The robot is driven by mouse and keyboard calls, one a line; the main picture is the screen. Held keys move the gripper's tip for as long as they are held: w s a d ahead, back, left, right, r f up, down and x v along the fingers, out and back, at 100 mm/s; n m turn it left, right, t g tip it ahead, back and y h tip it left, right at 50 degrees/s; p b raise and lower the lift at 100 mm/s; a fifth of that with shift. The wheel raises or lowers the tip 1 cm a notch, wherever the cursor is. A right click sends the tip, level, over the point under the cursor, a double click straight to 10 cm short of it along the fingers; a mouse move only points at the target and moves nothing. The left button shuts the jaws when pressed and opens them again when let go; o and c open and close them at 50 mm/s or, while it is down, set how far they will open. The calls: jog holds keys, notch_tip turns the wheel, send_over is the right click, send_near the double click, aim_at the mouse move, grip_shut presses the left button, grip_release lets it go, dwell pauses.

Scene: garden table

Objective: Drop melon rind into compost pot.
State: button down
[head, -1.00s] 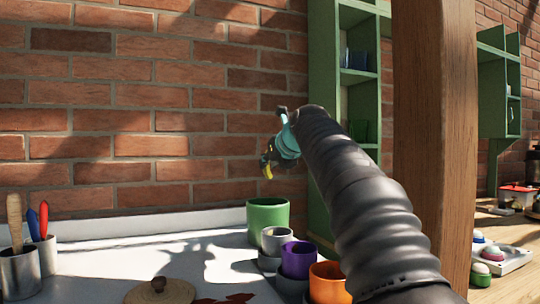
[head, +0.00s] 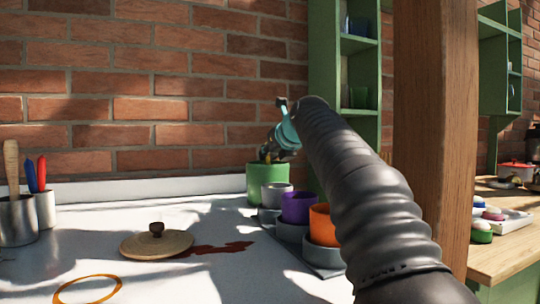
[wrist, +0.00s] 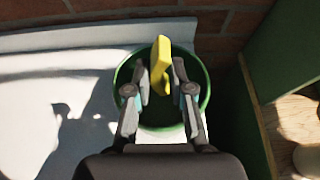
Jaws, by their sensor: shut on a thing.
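The green compost pot (head: 256,183) stands at the back of the white table near the wall. In the wrist view its round green rim (wrist: 207,92) surrounds a dark inside. My gripper (head: 267,154) is over the pot's mouth, pointing down. In the wrist view my gripper (wrist: 161,75) is shut on the yellow melon rind (wrist: 161,52), which sits between the two fingers and lies within or just above the rim. How far below the rim it reaches cannot be told. In the head view the rind is mostly hidden by the fingers.
Grey (head: 277,194), purple (head: 298,208) and orange (head: 321,224) cups stand just in front of the pot. A round wooden lid (head: 150,244), an orange ring (head: 88,288) and metal tool cups (head: 17,220) are at left. A green shelf (head: 325,90) and wooden post (head: 432,130) stand right.

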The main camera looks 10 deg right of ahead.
jog(key=shift+f, duration=0.1)
jog(key=c, duration=0.9)
grip_release()
jog(key=shift+c, duration=0.2)
notch_tip(320, 180, up, 7)
jog(key=p, duration=0.8)
